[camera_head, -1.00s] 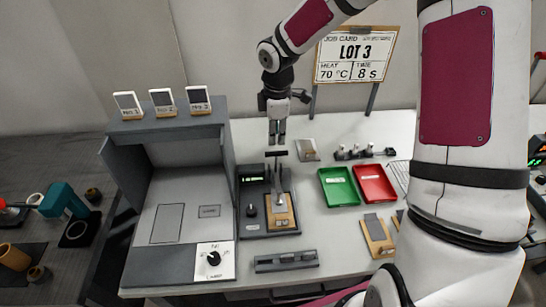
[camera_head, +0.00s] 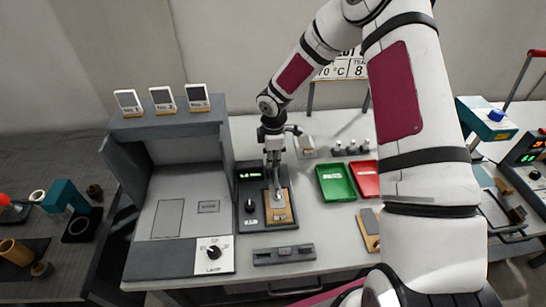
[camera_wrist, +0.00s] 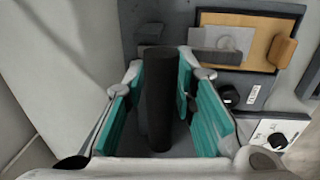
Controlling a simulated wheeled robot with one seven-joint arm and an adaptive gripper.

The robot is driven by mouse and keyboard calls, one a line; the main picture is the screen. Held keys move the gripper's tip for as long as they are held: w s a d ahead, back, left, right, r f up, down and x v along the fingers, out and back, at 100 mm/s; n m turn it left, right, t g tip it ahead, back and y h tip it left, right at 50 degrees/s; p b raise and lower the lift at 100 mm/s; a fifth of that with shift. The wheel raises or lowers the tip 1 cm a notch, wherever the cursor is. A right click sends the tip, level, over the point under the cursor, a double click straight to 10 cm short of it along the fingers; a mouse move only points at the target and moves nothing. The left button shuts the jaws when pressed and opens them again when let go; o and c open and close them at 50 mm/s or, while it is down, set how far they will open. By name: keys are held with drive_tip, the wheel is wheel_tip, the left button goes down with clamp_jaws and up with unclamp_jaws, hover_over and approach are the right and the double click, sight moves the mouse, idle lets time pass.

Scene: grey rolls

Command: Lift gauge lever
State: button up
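The gauge (camera_head: 254,214) is a dark grey unit with a small green display, a black knob and a tan plate (camera_head: 285,206) at its front. My gripper (camera_head: 274,172) points down over the back part of the gauge and hides most of the lever in the head view. In the wrist view, the lever's dark bar (camera_wrist: 157,100) lies between the teal finger pads of my gripper (camera_wrist: 165,112). The pads are apart, with gaps showing beside the bar. I cannot tell whether either pad touches it.
A green tray (camera_head: 336,182) and a red tray (camera_head: 366,178) lie to the right. A grey cabinet with a dial (camera_head: 213,252) stands on the left. A grey slotted block (camera_head: 283,254) lies in front. A tan-based piece (camera_head: 368,230) lies at the right, partly behind my arm.

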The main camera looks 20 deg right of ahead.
clamp_jaws()
drive_tip(key=shift+w, duration=0.1)
